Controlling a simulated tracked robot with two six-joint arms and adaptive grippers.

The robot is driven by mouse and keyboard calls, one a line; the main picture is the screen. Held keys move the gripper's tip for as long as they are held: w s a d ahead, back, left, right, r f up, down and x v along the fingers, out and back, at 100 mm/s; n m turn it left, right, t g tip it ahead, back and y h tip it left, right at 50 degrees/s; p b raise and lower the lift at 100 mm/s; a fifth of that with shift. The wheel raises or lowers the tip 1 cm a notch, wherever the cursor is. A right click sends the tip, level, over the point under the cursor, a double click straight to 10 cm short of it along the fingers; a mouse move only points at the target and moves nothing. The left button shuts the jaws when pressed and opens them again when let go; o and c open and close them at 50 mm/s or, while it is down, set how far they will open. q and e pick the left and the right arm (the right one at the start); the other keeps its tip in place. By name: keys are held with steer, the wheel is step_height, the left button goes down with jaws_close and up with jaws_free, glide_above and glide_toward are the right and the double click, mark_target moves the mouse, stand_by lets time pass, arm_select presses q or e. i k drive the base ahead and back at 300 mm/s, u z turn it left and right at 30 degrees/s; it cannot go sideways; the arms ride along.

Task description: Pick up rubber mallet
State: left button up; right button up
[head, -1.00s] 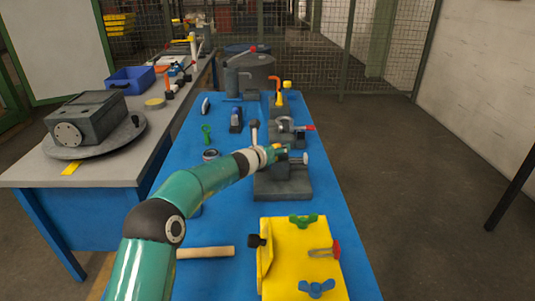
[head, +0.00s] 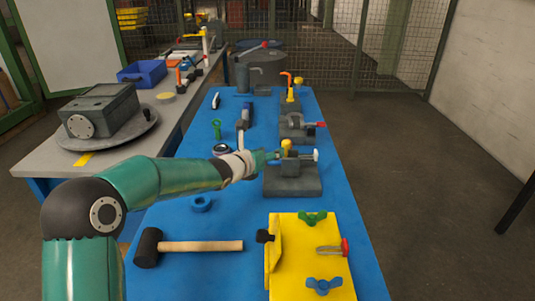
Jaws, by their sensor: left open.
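The rubber mallet (head: 195,246) lies on its side on the blue bench top, near the front left. Its black head (head: 148,247) is at the left and its pale wooden handle points right. My left gripper (head: 272,157) is open, farther back and to the right of the mallet, beside the grey vise (head: 292,181). It is well apart from the mallet. Its fingers are small and partly lost against the vise. The mallet is fully uncovered. My right gripper is not in view.
A yellow board (head: 305,270) with clamps and coloured wing knobs lies right of the mallet handle. More tools stand along the back of the bench. A grey side table (head: 40,160) is at the left.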

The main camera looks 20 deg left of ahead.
mark_target(149, 244)
steer(key=k, duration=1.5)
